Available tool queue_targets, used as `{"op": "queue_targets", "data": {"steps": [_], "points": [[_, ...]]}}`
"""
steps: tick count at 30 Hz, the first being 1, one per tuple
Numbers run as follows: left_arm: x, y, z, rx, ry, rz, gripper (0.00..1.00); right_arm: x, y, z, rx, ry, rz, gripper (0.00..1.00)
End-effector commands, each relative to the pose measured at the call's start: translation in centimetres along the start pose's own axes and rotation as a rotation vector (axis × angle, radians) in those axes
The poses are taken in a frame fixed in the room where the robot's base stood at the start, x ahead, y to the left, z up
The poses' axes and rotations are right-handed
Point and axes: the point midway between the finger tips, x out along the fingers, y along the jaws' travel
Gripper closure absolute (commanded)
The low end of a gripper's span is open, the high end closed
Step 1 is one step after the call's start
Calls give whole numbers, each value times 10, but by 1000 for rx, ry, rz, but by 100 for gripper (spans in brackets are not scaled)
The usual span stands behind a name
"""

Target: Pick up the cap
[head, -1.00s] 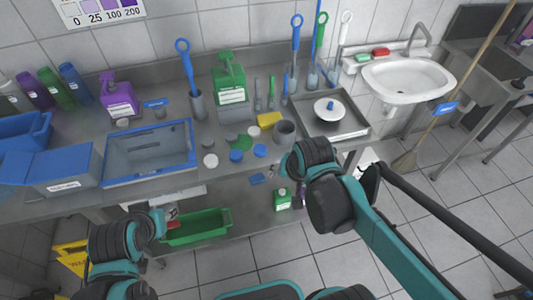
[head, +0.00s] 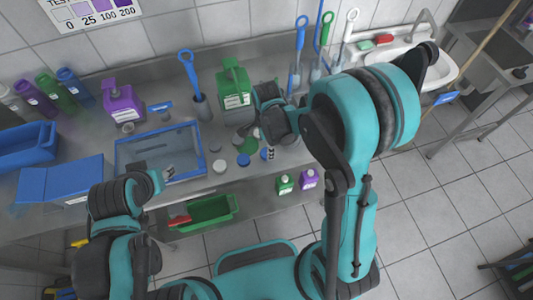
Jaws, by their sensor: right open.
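Several round caps lie on the steel counter. They include a white cap (head: 220,166), a blue cap (head: 243,160), a green cap (head: 250,146) and a grey cap (head: 215,147). I cannot tell which one is the task's cap. My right gripper (head: 264,142) is open, low over the counter just right of the green and blue caps. Its own wrist hides part of the counter there, and I see no cap between its fingers. My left gripper (head: 168,173) is over the front of the blue-rimmed basin, apart from the caps; its jaws are too small to read.
The blue-rimmed basin (head: 117,160) stands left of the caps. A green jug (head: 235,88) and a cup holding a blue brush (head: 201,108) stand behind them. A green bin (head: 215,212) and small bottles (head: 285,184) are on the lower shelf.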

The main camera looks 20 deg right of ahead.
Motion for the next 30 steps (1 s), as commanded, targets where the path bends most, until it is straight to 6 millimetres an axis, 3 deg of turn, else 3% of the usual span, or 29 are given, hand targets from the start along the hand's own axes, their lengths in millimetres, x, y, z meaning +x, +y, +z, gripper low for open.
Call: {"op": "queue_targets", "data": {"steps": [6, 14, 21, 30], "points": [[9, 0, 6, 0, 0, 0, 60, 32, 1, 0, -1, 0, -1, 36], [8, 0, 6, 0, 0, 0, 60, 35, 1, 0, -1, 0, -1, 36], [8, 0, 6, 0, 0, 0, 60, 34, 1, 0, -2, 0, -1, 70], [8, 0, 6, 0, 0, 0, 60, 34, 1, 0, -2, 0, -1, 70]]}}
